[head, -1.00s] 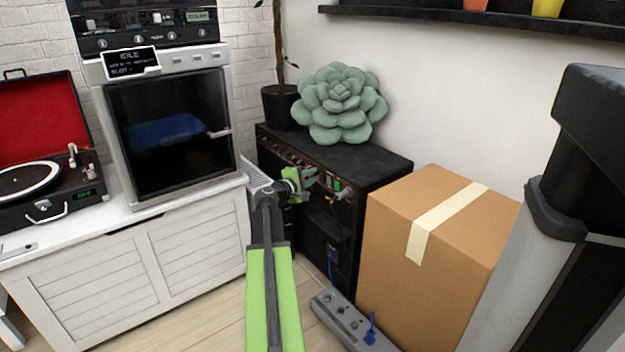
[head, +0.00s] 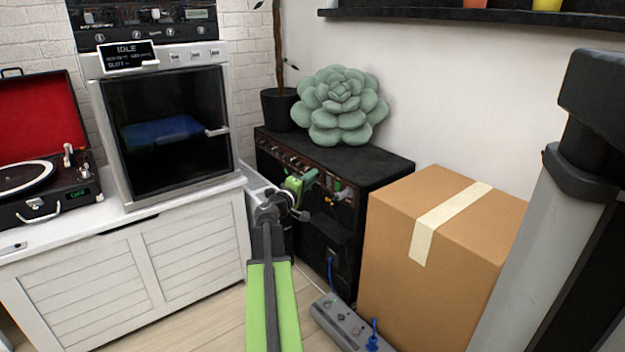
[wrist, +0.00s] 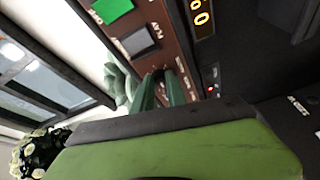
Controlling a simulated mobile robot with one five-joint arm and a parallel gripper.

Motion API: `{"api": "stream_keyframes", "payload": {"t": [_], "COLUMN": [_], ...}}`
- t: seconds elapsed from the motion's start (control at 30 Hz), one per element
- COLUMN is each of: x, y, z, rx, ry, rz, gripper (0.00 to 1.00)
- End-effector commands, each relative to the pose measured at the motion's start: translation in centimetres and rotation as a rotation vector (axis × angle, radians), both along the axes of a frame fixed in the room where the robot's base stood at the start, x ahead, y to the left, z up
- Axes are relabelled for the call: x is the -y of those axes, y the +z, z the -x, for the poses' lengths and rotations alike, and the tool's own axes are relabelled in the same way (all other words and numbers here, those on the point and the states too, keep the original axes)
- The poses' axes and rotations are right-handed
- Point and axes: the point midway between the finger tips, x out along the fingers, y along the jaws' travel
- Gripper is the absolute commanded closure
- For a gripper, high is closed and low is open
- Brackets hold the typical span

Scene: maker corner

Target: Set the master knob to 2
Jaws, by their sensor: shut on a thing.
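The black amplifier cabinet (head: 375,170) has a brown control panel (head: 335,184) with a row of knobs along its upper front. In the wrist view the same panel (wrist: 188,62) runs steeply upward. My gripper (head: 312,178) is at the right part of this panel. In the wrist view its green fingers (wrist: 168,90) are closed together against the panel, shut on a small knob, which I take to be the master knob. The fingers hide most of the knob, so its pointer and setting cannot be read.
A green button (wrist: 112,8), a grey button (wrist: 138,41) and an orange display (wrist: 202,18) are near the fingers. A cardboard box (head: 440,230) stands right of the cabinet, a power strip (head: 345,325) in front. A succulent cushion (head: 340,105) sits on top.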

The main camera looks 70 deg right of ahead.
Motion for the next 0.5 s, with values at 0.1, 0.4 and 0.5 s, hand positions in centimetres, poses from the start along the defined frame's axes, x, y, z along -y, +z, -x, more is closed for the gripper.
{"api": "stream_keyframes", "payload": {"t": [0.1, 0.4, 0.5], "x": [0.03, 0.06, 0.05], "y": [0.0, 0.04, 0.05], "z": [0.35, 0.36, 0.28], "rx": [0.005, 0.003, 0.003], "ry": [-0.008, -0.009, -0.008], "rz": [0.002, 0.003, 0.003], "gripper": [1.0, 0.8, 0.67]}}
